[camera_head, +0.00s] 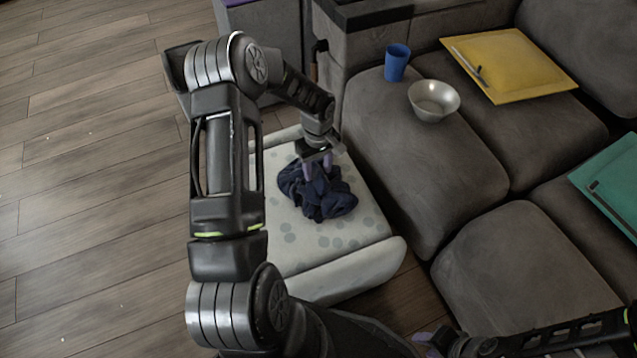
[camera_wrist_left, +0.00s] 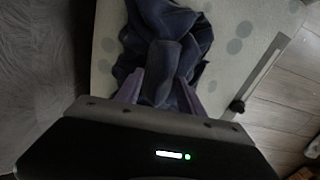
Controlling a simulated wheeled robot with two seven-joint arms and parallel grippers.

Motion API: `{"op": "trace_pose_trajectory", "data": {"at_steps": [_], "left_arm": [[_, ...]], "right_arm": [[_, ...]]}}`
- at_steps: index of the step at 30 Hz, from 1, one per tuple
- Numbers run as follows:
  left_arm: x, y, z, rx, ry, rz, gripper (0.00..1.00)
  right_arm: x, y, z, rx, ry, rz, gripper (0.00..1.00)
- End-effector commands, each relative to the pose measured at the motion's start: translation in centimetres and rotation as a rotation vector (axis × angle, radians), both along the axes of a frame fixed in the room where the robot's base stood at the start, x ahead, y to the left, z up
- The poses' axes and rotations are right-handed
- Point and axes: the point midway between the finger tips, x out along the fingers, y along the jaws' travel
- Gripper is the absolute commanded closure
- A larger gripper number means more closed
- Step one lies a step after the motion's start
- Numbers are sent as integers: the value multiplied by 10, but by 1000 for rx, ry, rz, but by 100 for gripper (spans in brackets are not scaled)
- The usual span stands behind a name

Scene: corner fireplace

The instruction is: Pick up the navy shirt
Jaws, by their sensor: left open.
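The navy shirt (camera_head: 325,196) lies crumpled on a pale, spotted ottoman (camera_head: 290,256). My left gripper (camera_head: 319,172) points down at the back of the shirt, its purple fingers apart with cloth at and between them. In the left wrist view the shirt (camera_wrist_left: 165,45) spreads out past the two fingers of the left gripper (camera_wrist_left: 158,90), and folds of it lie between them. The exact contact of the fingertips is hidden by the cloth. My right gripper (camera_head: 432,342) is at the bottom edge, partly cut off.
A grey sofa (camera_head: 485,195) stands right of the ottoman. The wooden floor (camera_head: 90,200) at left is clear.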

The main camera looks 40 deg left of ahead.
Motion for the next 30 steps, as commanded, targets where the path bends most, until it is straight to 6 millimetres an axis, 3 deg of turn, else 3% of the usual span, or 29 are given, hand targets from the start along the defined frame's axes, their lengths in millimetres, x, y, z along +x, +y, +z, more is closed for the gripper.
{"op": "trace_pose_trajectory", "data": {"at_steps": [18,30], "left_arm": [[0,1,-1,1,-1,1,55],[0,1,-1,1,-1,1,86]], "right_arm": [[0,0,0,0,-1,0,64],[0,0,0,0,-1,0,64]]}}
